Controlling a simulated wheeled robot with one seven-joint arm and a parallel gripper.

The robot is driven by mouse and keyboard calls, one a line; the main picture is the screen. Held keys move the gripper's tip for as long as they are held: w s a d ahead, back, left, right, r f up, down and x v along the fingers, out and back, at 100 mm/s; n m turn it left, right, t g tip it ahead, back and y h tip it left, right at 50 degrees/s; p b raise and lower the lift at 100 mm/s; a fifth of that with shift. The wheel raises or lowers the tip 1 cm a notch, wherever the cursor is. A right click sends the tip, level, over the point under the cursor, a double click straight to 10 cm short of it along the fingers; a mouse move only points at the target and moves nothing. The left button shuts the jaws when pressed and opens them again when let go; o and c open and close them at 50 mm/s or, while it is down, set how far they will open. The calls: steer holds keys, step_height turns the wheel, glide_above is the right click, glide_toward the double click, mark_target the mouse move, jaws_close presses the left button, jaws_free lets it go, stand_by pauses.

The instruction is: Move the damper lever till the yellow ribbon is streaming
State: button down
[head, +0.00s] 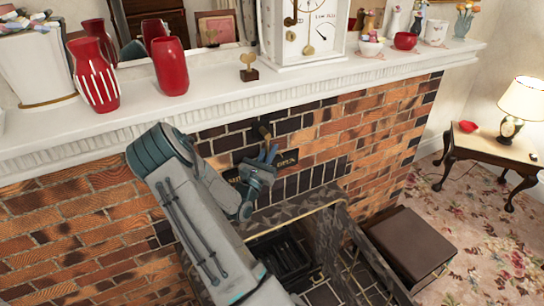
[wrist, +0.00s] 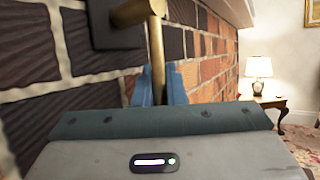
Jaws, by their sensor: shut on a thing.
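The damper lever (wrist: 157,55) is a brass rod hanging from a brass pivot on a dark plate on the brick face. In the head view only its dark top (head: 264,131) shows above my gripper. My gripper (head: 267,158) has blue fingers, seen in the wrist view on both sides of the rod (wrist: 158,88), and is shut on it. A dark label plate (head: 287,159) reading OPEN is just right of my gripper; lettering to the left is mostly hidden by my arm. I see no yellow ribbon in either view.
The white mantel shelf (head: 215,98) runs above the lever, with red vases (head: 168,66) and a white clock (head: 305,35) on it. The firebox, a screen (head: 345,240) and a brown stool (head: 410,245) are below. A side table with a lamp (head: 522,97) stands at right.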

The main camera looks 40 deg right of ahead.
steer(key=shift+s+d, duration=0.15)
steer(key=shift+d, duration=0.1)
steer(key=c, duration=1.5)
jaws_free()
steer(key=shift+s+r, duration=0.1)
steer(key=b+v, duration=0.3)
steer(key=v, duration=1)
steer(key=shift+a+f, duration=0.25)
steer(key=shift+a, duration=0.05)
